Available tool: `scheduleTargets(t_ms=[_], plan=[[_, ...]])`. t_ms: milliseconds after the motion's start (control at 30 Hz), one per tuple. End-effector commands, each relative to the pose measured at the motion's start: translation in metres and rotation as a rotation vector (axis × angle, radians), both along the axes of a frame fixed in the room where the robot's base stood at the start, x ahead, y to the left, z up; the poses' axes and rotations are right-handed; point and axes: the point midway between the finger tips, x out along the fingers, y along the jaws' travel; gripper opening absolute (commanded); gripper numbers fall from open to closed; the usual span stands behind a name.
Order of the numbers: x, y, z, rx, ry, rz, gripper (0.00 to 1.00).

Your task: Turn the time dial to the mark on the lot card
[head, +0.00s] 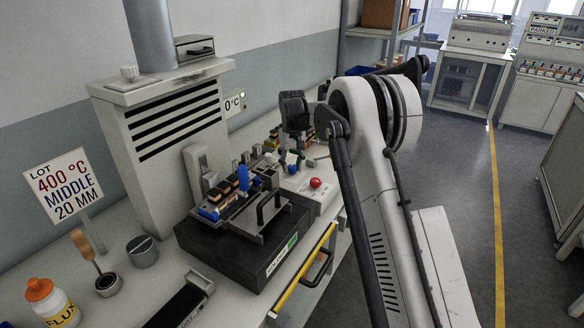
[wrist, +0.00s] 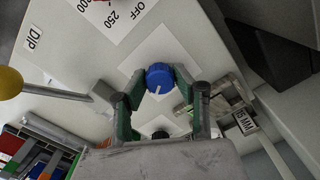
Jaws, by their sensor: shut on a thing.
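The lot card (head: 64,186) at the left of the head view reads 400 °C, MIDDLE, 20 MM. A blue dial (wrist: 160,76) with a white pointer line sits on a white plate in the wrist view. The line points towards the bottom of that picture, slightly left. My gripper (wrist: 158,88) is shut on this dial, one green-padded finger on each side. In the head view my gripper (head: 293,152) reaches down to the bench unit and mostly hides the dial. No marks around the blue dial are readable.
A red knob (head: 316,183) stands close to my gripper. Temperature marks and OFF (wrist: 138,12) lie above the blue dial in the wrist view. A yellow-balled lever (wrist: 10,82) is at left, a 15 MM label (wrist: 245,122) at right. A black-based fixture (head: 240,245) stands nearby.

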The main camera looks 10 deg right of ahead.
Motion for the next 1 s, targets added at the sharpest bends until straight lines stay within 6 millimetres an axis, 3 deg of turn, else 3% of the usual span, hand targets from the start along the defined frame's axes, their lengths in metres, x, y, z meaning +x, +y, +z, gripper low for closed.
scheduleTargets(t_ms=[200,233,367,733,1000], plan=[[0.000,0.000,0.001,0.000,-0.001,-0.001,0.01],[0.000,0.000,0.001,0.000,-0.001,-0.001,0.28],[0.000,0.000,0.001,0.000,-0.001,-0.001,0.46],[0.000,0.000,0.007,0.000,0.000,-0.001,0.46],[0.000,0.000,0.052,0.000,0.000,-0.001,0.46]])
